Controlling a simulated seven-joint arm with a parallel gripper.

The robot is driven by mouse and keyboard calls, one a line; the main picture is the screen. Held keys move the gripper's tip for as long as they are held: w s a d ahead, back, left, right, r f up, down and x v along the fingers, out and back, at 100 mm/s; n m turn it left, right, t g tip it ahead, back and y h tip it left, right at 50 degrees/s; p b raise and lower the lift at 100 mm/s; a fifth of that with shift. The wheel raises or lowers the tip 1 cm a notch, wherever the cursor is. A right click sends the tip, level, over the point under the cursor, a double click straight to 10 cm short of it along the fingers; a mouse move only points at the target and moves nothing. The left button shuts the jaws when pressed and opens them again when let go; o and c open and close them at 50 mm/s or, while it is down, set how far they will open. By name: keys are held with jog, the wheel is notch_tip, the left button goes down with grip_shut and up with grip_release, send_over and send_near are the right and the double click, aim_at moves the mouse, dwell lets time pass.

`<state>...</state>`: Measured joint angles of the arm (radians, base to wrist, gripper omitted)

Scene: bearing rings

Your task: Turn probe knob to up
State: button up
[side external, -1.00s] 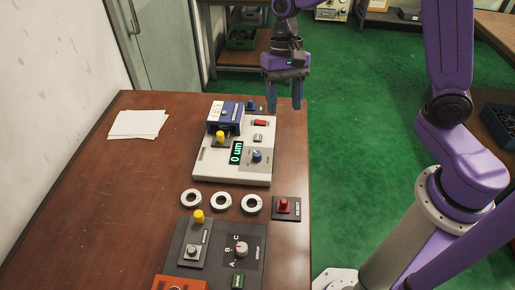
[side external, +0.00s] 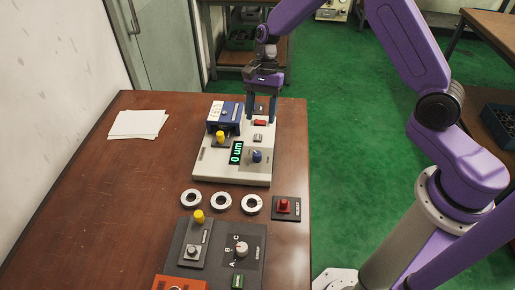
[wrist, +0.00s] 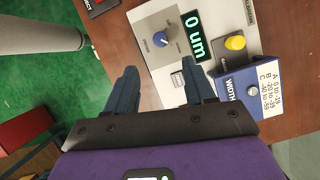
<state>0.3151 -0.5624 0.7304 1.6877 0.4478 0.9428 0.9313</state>
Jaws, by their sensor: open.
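The blue knob (side external: 256,156) stands on a grey panel at the near right of the white gauge unit (side external: 208,165); I take it to be the probe knob. In the wrist view the knob (wrist: 165,37) shows just beyond my fingertips, with small labels too blurred to read. Its exact pointing direction is hard to tell. My gripper (side external: 261,118) is open and empty over the far right part of the unit, beyond the knob and apart from it. The wrist view shows its two spread fingers (wrist: 158,68).
The gauge unit carries a green "0 um" display (wrist: 193,37), a yellow knob (side external: 220,137), a red switch (side external: 260,122) and a blue block (side external: 225,117). Several white rings (side external: 221,201), a red button (side external: 284,205) and a dark lettered panel (side external: 225,275) lie nearer. The left table is mostly clear.

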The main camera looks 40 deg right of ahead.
aim_at(257, 153)
jog(key=x, duration=1.1)
jog(key=shift+f, duration=0.25)
grip_shut()
